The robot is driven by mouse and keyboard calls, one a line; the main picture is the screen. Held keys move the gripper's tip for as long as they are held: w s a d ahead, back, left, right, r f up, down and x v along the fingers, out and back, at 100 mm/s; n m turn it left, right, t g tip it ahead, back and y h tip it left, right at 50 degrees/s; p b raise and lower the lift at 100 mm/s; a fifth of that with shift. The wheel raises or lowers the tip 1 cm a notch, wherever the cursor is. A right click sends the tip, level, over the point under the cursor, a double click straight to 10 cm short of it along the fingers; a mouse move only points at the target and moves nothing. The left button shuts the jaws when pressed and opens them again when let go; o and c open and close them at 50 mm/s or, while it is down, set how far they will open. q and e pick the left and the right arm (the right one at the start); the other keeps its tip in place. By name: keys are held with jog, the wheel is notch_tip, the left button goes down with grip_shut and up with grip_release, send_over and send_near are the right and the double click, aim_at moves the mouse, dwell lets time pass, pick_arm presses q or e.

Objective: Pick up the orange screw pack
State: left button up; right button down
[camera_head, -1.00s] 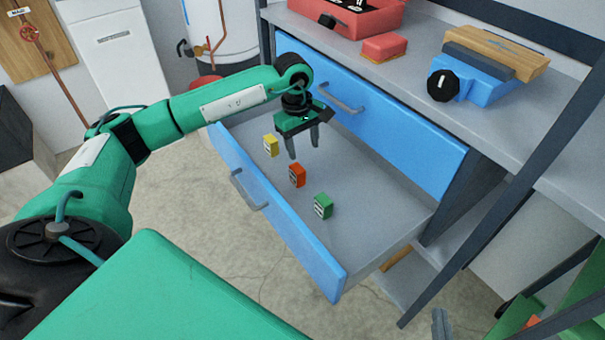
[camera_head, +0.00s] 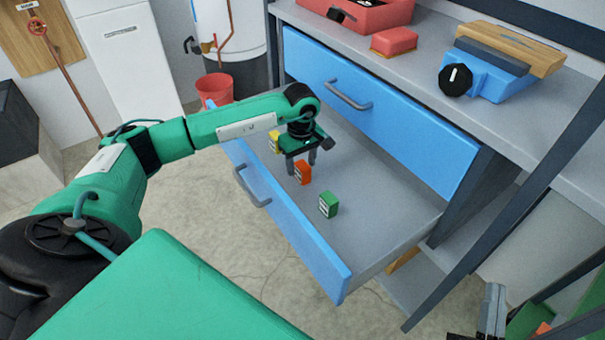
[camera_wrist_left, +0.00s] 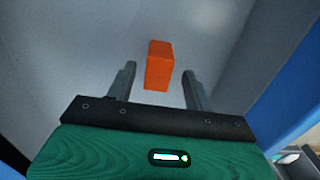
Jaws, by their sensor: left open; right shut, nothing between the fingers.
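The orange screw pack (camera_head: 303,173) stands in the open blue drawer, between a yellow pack (camera_head: 274,142) and a green pack (camera_head: 328,205). My left gripper (camera_head: 301,165) is over the drawer, pointing down, just behind and above the orange pack. In the left wrist view the orange pack (camera_wrist_left: 159,66) lies ahead of and between the two open fingers (camera_wrist_left: 160,88), with clear space on both sides. The fingers do not touch it. My right gripper (camera_head: 492,310) shows in part at the lower right, away from the drawer.
The drawer front (camera_head: 285,225) with its handle borders the packs on the near side. A closed blue drawer (camera_head: 400,115) and a grey worktop are behind. The drawer's right part is bare.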

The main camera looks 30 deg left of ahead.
aim_at(302, 165)
pick_arm(q)
jog(key=shift+w+d+f, duration=0.1)
jog(key=shift+f, duration=1.5)
jog(key=c, duration=1.1)
pick_arm(e)
jog(key=r, duration=0.1)
jog(key=r+t, duration=0.1)
jog(key=d+r+t, duration=0.1)
jog(key=shift+s+r, duration=0.1)
jog(key=shift+s, duration=0.15)
pick_arm(q)
jog(key=shift+r, duration=0.1)
